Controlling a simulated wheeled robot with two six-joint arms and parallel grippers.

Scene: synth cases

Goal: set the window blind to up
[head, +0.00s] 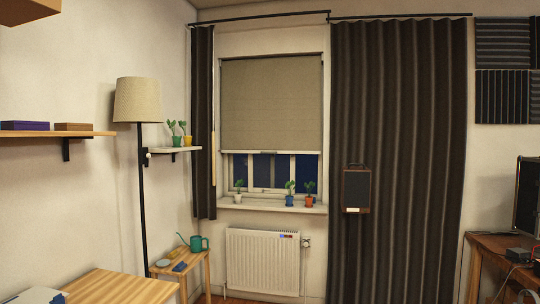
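The window blind (270,105) is a beige roller blind in the window at the middle of the head view. It hangs down over roughly the upper two thirds of the window, with its bottom bar above the sill. The dark lower panes (265,170) show under it. No gripper is in view.
Dark curtains (400,130) hang on both sides. Plants stand on the window sill (270,206), above a white radiator (262,262). A floor lamp (137,100), a small table with a teal watering can (198,244) and a wooden table (120,288) are at left. A desk (505,250) is at right.

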